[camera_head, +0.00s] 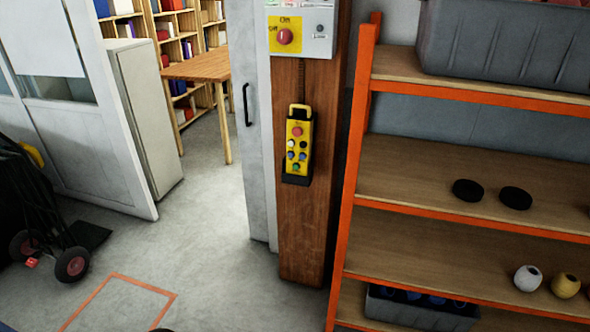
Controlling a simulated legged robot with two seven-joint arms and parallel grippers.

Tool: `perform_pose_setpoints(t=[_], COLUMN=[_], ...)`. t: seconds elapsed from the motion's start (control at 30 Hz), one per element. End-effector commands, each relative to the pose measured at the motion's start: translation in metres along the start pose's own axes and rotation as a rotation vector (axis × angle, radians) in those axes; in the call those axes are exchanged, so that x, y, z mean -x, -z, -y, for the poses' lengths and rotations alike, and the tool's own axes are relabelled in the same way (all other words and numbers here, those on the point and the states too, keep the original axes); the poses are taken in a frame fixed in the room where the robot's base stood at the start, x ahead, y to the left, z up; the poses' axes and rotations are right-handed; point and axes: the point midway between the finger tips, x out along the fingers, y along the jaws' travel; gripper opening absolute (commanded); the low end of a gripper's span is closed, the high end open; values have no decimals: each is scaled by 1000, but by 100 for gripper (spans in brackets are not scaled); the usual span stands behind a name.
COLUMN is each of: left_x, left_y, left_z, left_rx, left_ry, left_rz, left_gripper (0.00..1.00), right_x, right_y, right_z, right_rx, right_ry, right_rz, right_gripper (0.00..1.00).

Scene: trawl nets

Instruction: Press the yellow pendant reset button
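The yellow pendant (298,146) hangs upright in a dark holder on a wooden post, in the middle of the head view. It has a red button (297,131) at the top, with black, white, blue and green buttons below it. No button is clearly marked as reset at this size. A control box (301,31) with a red knob on a yellow plate is mounted above it on the same post. Neither of my grippers is clearly in view; a small dark shape at the bottom edge is too cut off to identify.
An orange-framed shelf (350,180) stands close on the right of the post, holding black discs, spools and bins. A door (249,110) stands left of the post. A hand truck (60,230) is at the far left. The floor before the post is clear, with an orange outline (120,298).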

Motion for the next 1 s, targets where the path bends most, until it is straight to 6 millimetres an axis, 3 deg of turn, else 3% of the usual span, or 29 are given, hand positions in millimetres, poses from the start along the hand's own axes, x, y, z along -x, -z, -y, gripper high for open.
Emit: perform_pose_setpoints(t=[0.03, 0.23, 1.0], left_x=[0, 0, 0], left_y=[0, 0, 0], left_z=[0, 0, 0], left_rx=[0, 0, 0], left_ry=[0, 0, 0], left_rz=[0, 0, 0], left_gripper=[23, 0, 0], right_x=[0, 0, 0], right_y=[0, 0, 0], right_z=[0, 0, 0], right_rx=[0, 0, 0], right_ry=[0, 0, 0], right_rz=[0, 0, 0], right_gripper=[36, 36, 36])
